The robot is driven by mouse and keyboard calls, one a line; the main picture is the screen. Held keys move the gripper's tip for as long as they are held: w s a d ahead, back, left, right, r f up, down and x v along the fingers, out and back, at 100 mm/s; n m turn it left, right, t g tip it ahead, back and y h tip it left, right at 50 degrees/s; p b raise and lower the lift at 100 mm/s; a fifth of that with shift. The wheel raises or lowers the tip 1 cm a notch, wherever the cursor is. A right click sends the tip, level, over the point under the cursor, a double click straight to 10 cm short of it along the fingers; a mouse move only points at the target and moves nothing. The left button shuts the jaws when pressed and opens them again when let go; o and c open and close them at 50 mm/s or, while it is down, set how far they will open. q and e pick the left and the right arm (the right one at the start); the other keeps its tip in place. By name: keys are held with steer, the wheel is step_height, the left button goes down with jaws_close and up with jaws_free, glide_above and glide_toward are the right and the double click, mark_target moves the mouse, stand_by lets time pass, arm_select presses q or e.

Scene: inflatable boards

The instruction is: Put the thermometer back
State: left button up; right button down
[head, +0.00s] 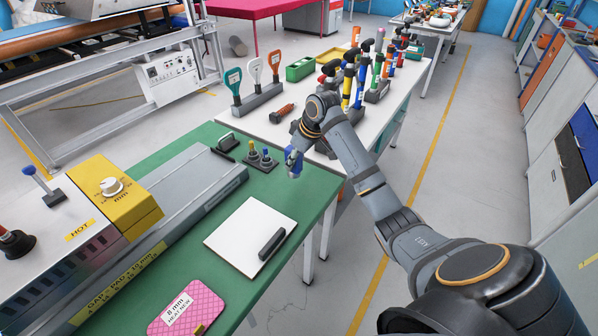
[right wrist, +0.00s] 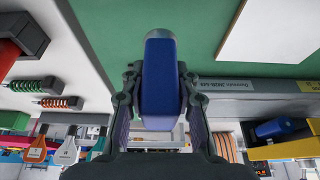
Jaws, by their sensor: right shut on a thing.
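My right gripper (head: 297,150) is shut on a blue object with a grey end (head: 293,168), which may be the thermometer. It holds this over the far right edge area of the green table; I cannot tell whether it touches the top. In the right wrist view the blue object (right wrist: 160,75) sits between the two fingers (right wrist: 160,100). A small black holder (head: 227,143) and a dark stand with blue and yellow-topped pegs (head: 262,160) are to its left on the green table. Which one is the thermometer's place is unclear. My left gripper is out of view.
A white pad (head: 235,235) with a black marker-like bar (head: 272,244) lies on the green table (head: 285,205). A long grey machine (head: 165,215) runs along the left. A white table (head: 235,122) behind holds several upright tools. A pink pad (head: 187,308) lies in front.

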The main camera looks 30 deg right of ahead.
steer(key=shift+w+d+f, duration=0.2)
steer(key=shift+d+f, duration=0.25)
steer(key=shift+f, duration=0.1)
steer(key=shift+w+d+f, duration=0.15)
steer(key=shift+d+f, duration=0.25)
steer(key=shift+f, duration=0.1)
steer(key=shift+w+d+f, duration=0.15)
steer(key=shift+f, duration=0.15)
steer(key=f, duration=0.3)
steer(key=shift+d+f+p, duration=0.2)
steer(key=shift+f+p, duration=0.05)
steer(key=shift+p, duration=0.15)
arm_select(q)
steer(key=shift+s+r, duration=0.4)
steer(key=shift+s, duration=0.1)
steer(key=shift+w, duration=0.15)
arm_select(e)
steer(key=c, duration=1)
jaws_free()
steer(key=shift+f, duration=0.1)
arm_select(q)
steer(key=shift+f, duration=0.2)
arm_select(e)
steer(key=v, duration=1.2)
